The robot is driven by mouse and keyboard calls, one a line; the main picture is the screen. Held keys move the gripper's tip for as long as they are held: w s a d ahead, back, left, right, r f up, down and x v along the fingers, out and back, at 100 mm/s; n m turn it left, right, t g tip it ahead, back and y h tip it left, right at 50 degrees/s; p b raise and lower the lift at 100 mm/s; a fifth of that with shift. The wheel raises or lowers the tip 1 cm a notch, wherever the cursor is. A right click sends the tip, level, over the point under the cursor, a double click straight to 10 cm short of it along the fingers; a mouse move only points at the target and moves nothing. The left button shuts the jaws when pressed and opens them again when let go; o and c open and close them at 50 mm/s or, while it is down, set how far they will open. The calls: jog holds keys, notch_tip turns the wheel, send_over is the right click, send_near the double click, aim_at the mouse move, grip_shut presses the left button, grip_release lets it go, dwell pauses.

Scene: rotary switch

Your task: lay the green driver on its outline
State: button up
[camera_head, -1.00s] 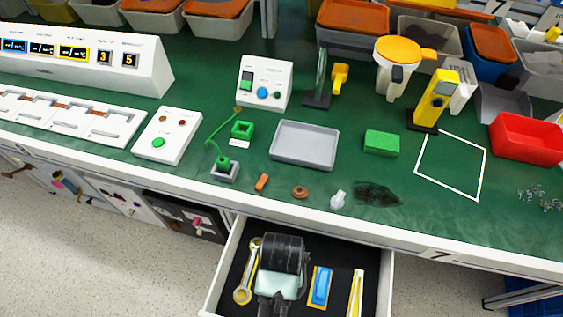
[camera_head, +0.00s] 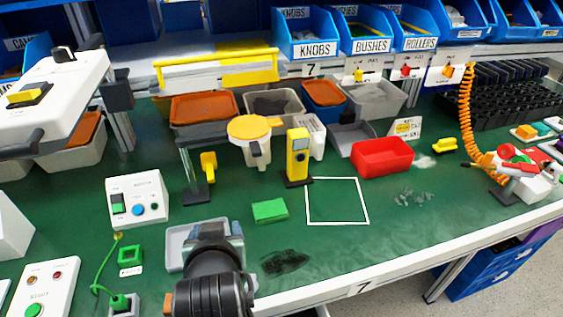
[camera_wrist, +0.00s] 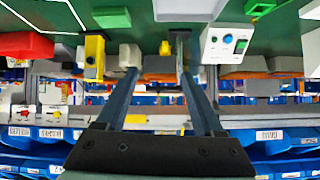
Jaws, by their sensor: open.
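I cannot make out a green driver or its outline in either current view. The open drawer is not in the current head view. My gripper (camera_wrist: 157,58) is open in the wrist view, with nothing seen between its two long dark fingers. In the head view my arm rises at the bottom, over the front of the bench, and hides part of a grey tray (camera_head: 175,247). A green block (camera_head: 270,210) lies on the bench to the right of the arm; it is not a driver.
A white square outline (camera_head: 337,221) on the green bench is empty. A red bin (camera_head: 383,157), a yellow instrument (camera_head: 298,157), a lidded jug (camera_head: 257,150) and a white control box (camera_head: 137,200) stand around it. Orange coiled hose (camera_head: 467,110) hangs at right. The front right of the bench is mostly clear.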

jog(key=w+d+r+t, duration=0.1)
jog(key=d+r+t, duration=0.15)
jog(key=r, duration=0.65)
jog(key=d+r+m+t, duration=0.15)
jog(key=r+t, duration=0.25)
jog(key=r, duration=0.5)
jog(key=w+d+r+t, duration=0.1)
jog(key=d+r+t, duration=0.2)
jog(key=r, duration=0.6)
jog(key=s+d+r+t+h, duration=0.1)
jog(key=s+d+r+t, duration=0.1)
jog(key=s+r, duration=0.3)
jog(key=s+d+r+t+h, duration=0.1)
jog(key=s+r+t, duration=0.4)
jog(key=r, duration=0.8)
jog(key=shift+s+d+r+h, duration=0.2)
jog(key=shift+s+d+h, duration=0.1)
jog(key=shift+s+d, duration=0.45)
jog(key=shift+r, duration=0.1)
